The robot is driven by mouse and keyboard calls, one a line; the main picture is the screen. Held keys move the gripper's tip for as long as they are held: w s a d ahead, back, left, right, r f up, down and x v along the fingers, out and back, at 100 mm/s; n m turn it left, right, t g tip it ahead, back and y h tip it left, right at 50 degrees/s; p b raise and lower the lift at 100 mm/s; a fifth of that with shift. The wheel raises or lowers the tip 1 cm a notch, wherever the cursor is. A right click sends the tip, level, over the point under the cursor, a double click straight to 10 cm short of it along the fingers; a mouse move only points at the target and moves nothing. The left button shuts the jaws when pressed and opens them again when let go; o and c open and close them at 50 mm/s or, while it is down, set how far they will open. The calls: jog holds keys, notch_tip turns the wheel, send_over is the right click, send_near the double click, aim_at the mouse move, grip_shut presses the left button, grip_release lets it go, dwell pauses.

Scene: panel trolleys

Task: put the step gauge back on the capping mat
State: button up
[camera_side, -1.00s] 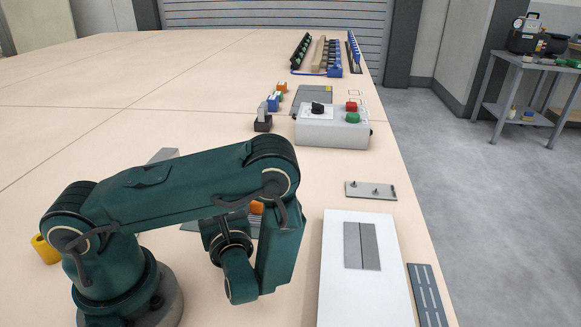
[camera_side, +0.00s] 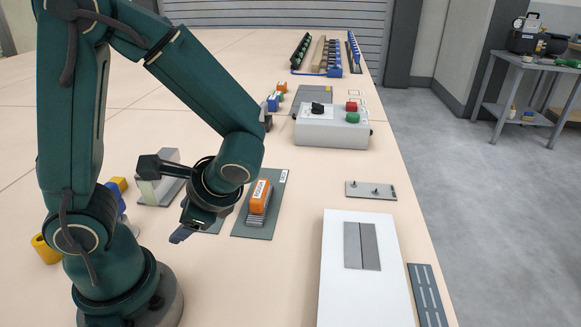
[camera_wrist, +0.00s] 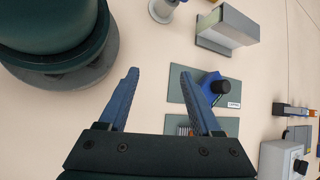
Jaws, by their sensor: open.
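An orange block on a grey ribbed base, apparently the step gauge (camera_side: 259,200), stands on a grey-green mat (camera_side: 246,229) with a white label. In the wrist view its ribbed part (camera_wrist: 184,130) shows partly, behind my right finger. A second grey-green mat (camera_wrist: 180,85) holds a blue piece with a black knob (camera_wrist: 220,86).
A grey holder (camera_wrist: 228,27) stands beyond the second mat. A control box (camera_side: 332,127) with buttons stands further back. A white board (camera_side: 365,285) and a small pegged plate (camera_side: 371,190) lie to the right. The table's right edge is close to them.

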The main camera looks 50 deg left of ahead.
jog(key=w+d+r+n+t+h, duration=0.3)
jog(key=d+r+n+t+h, duration=0.4)
jog(key=d+r+t, duration=0.1)
jog(key=shift+w+d+h, duration=0.35)
jog(key=shift+h, duration=0.05)
dwell(0.9)
